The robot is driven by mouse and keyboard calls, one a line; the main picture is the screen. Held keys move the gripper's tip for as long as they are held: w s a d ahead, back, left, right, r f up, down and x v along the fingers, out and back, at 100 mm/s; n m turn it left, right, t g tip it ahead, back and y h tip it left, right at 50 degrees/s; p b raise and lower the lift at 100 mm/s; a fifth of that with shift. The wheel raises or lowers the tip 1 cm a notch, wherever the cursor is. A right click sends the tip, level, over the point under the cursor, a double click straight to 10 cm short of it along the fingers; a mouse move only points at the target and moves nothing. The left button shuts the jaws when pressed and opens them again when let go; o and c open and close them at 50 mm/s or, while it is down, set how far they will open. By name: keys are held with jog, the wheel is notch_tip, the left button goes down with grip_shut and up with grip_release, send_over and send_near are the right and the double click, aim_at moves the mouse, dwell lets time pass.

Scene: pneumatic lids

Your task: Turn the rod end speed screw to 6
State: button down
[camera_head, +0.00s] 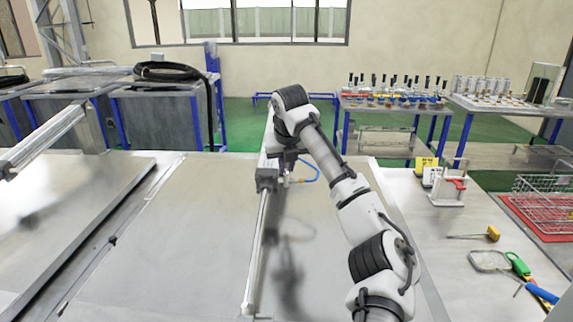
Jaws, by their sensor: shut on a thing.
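A pneumatic cylinder (257,245) lies along the middle lid, with a dark end block (267,179) at its far end. My gripper (286,170) points down at the block's right side, close to the fitting. It is small and dark here, and its fingertips are hard to make out. It appears shut on the rod end speed screw at the block. The screw itself is hidden, so its setting cannot be read.
A wire basket (545,190) stands at far right. Another cylinder (42,138) rises over the left lid. The middle lid is otherwise clear.

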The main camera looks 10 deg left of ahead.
jog(key=m+h, duration=0.1)
jog(key=m, duration=0.4)
jog(key=m+h, duration=0.1)
jog(key=m, duration=0.4)
jog(key=shift+a+m, duration=0.2)
jog(key=shift+m, duration=0.2)
jog(key=m+h, duration=0.1)
jog(key=m, duration=0.3)
jog(key=shift+r+m+g, duration=0.1)
jog(key=shift+m+g, duration=0.2)
jog(key=m, duration=0.3)
jog(key=shift+w+m+g+h, duration=0.1)
jog(key=shift+m+g+h, duration=0.2)
jog(key=shift+g, duration=0.1)
jog(key=m, duration=0.3)
jog(key=shift+m+g, duration=0.3)
jog(key=shift+g, duration=0.1)
jog(key=m, duration=0.4)
jog(key=shift+w+a+g, duration=0.1)
jog(key=shift+g, duration=0.3)
jog(key=shift+m+g, duration=0.3)
jog(key=shift+m, duration=1.3)
